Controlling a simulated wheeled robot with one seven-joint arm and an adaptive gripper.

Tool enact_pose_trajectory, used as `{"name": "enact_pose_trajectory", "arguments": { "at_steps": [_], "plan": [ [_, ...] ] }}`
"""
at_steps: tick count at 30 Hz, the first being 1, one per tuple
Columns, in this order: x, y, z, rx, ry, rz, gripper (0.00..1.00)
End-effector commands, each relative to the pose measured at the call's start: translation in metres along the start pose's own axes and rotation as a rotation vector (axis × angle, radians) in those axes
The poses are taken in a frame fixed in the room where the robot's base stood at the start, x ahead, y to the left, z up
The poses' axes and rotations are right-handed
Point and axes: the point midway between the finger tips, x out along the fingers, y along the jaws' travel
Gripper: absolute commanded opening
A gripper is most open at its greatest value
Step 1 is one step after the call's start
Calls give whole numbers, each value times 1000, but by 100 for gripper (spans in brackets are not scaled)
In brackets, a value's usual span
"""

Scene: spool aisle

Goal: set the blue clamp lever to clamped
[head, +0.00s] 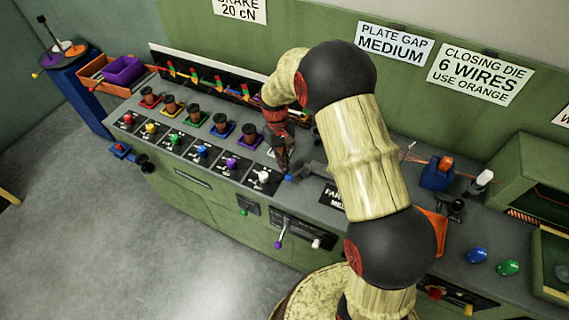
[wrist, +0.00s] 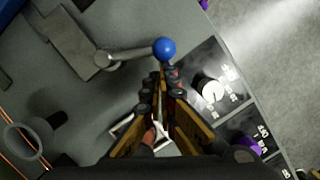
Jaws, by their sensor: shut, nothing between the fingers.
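The blue clamp lever has a round blue ball knob (wrist: 164,48) on a short grey metal arm (wrist: 130,53). The arm runs to a round pivot beside a grey plate on the bench top. In the head view the blue ball (head: 289,178) shows at the bench's front part, just below my gripper (head: 285,167). In the wrist view my gripper (wrist: 163,78) is shut and empty, with its fingertips close beside the ball. I cannot tell whether they touch it. The lever's markings are not readable.
A white knob (wrist: 209,90) on a black dial plate lies close to the right of the fingers in the wrist view, with a purple knob (wrist: 248,146) beyond. A row of brown spools (head: 220,123) stands behind the knobs. A grey ring (wrist: 27,140) stands at lower left.

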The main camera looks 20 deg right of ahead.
Motion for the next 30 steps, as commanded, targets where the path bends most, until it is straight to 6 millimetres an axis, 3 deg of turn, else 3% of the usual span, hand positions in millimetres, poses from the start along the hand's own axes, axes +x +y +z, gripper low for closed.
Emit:
{"name": "enact_pose_trajectory", "arguments": {
  "at_steps": [11, 30],
  "plan": [
    [2, -5, 13, -150, -5, 38, 0],
    [12, -5, 55, -705, -3, 181, 0]
  ]
}}
